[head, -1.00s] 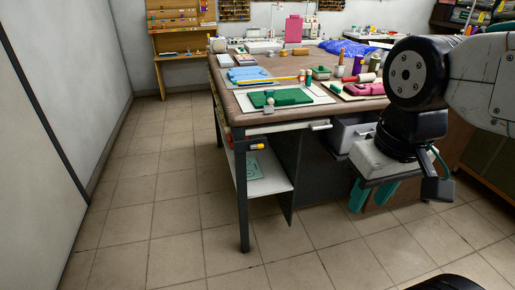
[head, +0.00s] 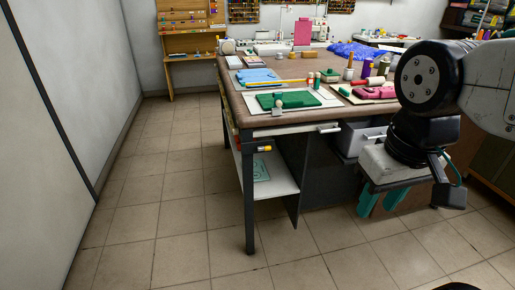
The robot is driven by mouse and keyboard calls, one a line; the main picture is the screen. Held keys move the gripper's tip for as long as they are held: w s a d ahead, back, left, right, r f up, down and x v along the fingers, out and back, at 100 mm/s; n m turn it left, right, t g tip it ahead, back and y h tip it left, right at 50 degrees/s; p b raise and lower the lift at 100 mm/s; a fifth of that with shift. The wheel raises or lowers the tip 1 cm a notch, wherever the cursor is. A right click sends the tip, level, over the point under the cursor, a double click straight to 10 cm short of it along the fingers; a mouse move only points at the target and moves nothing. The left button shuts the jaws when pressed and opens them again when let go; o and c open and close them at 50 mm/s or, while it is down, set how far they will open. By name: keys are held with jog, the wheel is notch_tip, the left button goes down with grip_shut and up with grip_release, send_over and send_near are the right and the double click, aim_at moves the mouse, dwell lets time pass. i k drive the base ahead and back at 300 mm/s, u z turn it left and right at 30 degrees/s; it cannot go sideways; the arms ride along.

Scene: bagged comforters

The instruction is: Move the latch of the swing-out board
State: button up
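A pale board edge (head: 285,131) shows under the front edge of the worktable (head: 232,104), with a light handle-like piece (head: 329,129) at its right end. A small yellow and dark knob-like piece (head: 263,149) sits below it, by the near table leg. I cannot tell which of these is the latch. My gripper (head: 381,202) hangs at the right, its two teal fingers pointing down with a gap between them. It looks open and empty, in front of the table's right part and apart from the board edge and the knob.
A lower shelf (head: 265,177) and a dark side panel (head: 319,172) fill the space under the table. A grey bin (head: 362,137) stands behind my gripper. The tiled floor (head: 170,210) at left is clear.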

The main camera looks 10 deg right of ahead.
aim_at(265, 148)
jog(key=z, duration=0.05)
jog(key=k, duration=0.5)
jog(key=u, duration=1.55)
jog(key=i, duration=1.3)
jog(key=z, duration=2.1)
